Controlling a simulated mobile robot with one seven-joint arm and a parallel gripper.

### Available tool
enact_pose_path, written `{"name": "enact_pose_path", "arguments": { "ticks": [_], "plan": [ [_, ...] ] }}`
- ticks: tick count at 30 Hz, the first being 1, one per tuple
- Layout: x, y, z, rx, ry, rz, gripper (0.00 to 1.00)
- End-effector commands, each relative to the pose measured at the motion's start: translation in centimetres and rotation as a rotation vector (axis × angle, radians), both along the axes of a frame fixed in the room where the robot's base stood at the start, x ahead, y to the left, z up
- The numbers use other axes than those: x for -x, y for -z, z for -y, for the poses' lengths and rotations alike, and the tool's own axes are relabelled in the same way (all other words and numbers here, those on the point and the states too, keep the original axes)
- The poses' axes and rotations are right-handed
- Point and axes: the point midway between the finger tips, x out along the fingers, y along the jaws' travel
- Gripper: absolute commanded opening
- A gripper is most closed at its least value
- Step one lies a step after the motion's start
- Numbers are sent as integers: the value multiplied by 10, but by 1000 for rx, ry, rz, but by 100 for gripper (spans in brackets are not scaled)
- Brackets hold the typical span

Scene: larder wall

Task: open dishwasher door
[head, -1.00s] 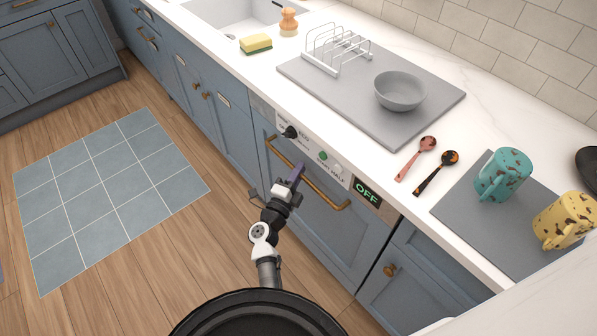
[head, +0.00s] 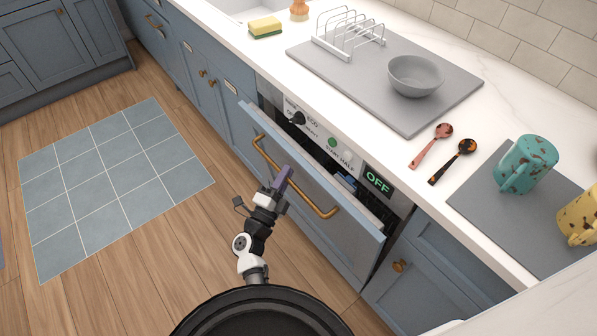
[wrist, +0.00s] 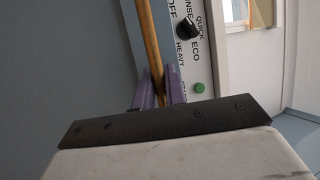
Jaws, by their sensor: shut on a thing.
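The dishwasher door (head: 315,225) is a blue panel under the counter, tilted out at the top with a dark gap behind its upper edge. Its long brass handle (head: 324,211) runs across the front and also shows between the purple fingers in the wrist view (wrist: 149,45). My gripper (head: 284,177) is at the middle of the handle, its fingers (wrist: 158,92) shut on the bar. The control panel (head: 335,140) above has a black knob, a green button and a display reading OFF. The dishwasher's inside is mostly hidden.
The counter above holds a drying mat (head: 405,119) with a rack and grey bowl (head: 416,76), two spoons, and mugs on a second mat. Blue cabinets flank the dishwasher. The wooden floor and tiled patch (head: 115,185) at left are clear.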

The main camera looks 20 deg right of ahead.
Motion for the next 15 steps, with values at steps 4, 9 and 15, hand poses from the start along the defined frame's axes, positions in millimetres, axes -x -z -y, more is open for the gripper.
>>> {"name": "enact_pose_path", "arguments": {
  "ticks": [4,9,15],
  "plan": [
    [12,19,-33,69,-4,25,0],
    [24,30,-67,110,-4,41,0],
    [37,48,-101,108,-4,40,0]
  ]
}}
